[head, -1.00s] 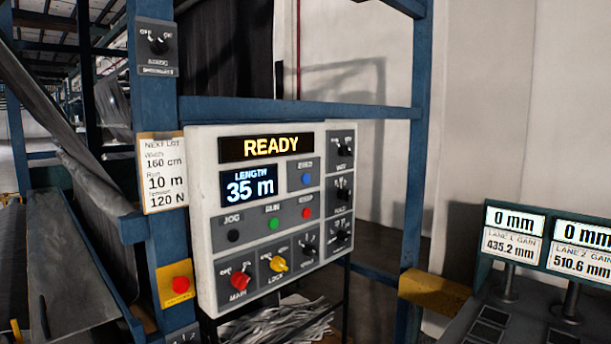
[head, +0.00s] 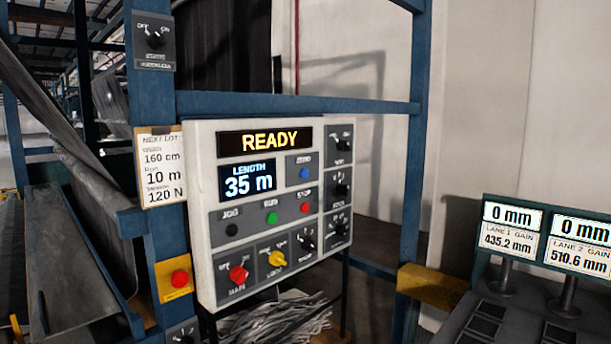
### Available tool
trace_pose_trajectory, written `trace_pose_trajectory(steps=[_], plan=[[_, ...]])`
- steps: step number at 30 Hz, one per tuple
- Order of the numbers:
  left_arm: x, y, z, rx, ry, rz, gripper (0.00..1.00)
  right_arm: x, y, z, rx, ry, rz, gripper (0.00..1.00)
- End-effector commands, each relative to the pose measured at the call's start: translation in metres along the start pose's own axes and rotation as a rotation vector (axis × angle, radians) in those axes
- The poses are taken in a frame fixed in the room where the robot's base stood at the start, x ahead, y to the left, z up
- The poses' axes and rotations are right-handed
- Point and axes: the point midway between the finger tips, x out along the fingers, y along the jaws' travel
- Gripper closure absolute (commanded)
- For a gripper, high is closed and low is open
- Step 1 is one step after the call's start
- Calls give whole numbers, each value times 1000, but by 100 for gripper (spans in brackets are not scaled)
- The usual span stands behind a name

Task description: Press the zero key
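The zero key is a small blue round button (head: 304,173) on a grey plate labelled ZERO, right of the length display, on a white control panel (head: 204,190). The length display (head: 248,181) reads 35 m. The display above it (head: 264,142) reads READY. Below are a black JOG button (head: 232,230), a green RUN button (head: 271,218) and a red STOP button (head: 305,208). Neither gripper shows in the head view, and nothing covers the blue key.
A blue frame (head: 300,104) surrounds the panel. A red button on a yellow plate (head: 179,278) is at its lower left, below a paper lot card (head: 161,170). A console with two 0 mm displays (head: 512,217) stands at right. Grey scraps (head: 275,318) lie under the panel.

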Motion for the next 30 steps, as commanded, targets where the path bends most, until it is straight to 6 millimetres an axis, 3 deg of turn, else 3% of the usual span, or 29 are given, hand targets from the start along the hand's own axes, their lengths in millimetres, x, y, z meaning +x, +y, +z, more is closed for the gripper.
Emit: trace_pose_trajectory(steps=[1,3,30], plan=[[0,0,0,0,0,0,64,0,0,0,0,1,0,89],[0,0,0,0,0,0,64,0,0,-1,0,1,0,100],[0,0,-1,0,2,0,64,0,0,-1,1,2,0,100]])
